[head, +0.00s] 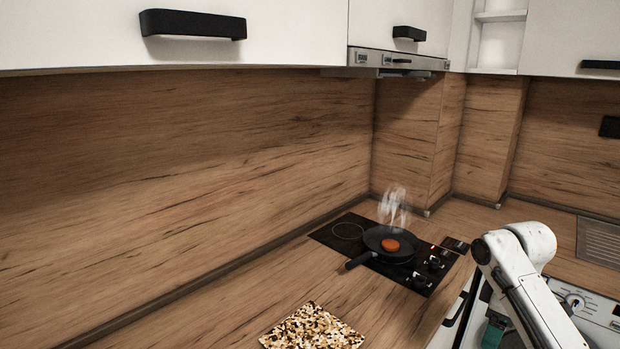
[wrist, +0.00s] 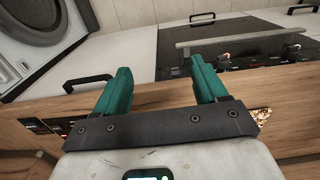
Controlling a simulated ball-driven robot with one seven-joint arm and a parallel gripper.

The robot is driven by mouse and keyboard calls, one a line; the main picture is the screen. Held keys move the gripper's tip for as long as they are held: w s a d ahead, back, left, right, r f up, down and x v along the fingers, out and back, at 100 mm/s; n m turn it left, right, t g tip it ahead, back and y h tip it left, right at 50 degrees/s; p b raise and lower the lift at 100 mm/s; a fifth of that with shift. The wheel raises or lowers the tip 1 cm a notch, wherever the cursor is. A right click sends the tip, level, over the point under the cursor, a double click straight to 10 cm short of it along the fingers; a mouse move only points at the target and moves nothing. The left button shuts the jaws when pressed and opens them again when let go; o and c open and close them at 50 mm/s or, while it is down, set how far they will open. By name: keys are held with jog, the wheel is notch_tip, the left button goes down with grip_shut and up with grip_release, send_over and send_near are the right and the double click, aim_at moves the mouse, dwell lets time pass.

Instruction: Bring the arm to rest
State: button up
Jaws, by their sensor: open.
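My arm (head: 525,275) is bent at the lower right of the head view, in front of the counter and beside the white appliance. A bit of teal, likely my gripper (head: 493,330), shows low behind the arm link. In the wrist view my gripper (wrist: 160,67) has its two teal fingers spread apart, with nothing between them. The fingers point toward white and wooden cabinet fronts, and no contact is visible.
A black pan (head: 391,243) with an orange-red round item steams on the hob (head: 345,232). A speckled board (head: 312,328) lies on the counter. A washing machine (wrist: 45,30) and oven handle (wrist: 240,38) show in the wrist view.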

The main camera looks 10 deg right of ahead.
jog(key=s+a+f+m+y, duration=0.1)
jog(key=s+a+f, duration=0.2)
jog(key=a+f, duration=0.3)
jog(key=s+a+f+m+t+y, duration=0.1)
jog(key=s+a+f, duration=0.25)
jog(key=a, duration=0.35)
jog(key=s+a+f+m, duration=0.1)
jog(key=s+a+f, duration=0.35)
jog(key=a, duration=0.25)
jog(key=s+d+f+m, duration=0.1)
jog(key=s+m, duration=0.1)
jog(key=s, duration=0.6)
jog(key=s+f+m+h, duration=0.1)
jog(key=s, duration=0.6)
jog(key=s+d+f+m+h, duration=0.1)
jog(key=s+m, duration=0.1)
jog(key=s, duration=0.6)
jog(key=shift+s+d+f+m+b, duration=0.25)
jog(key=shift+s+d+m+b, duration=0.05)
jog(key=shift+s+d, duration=0.05)
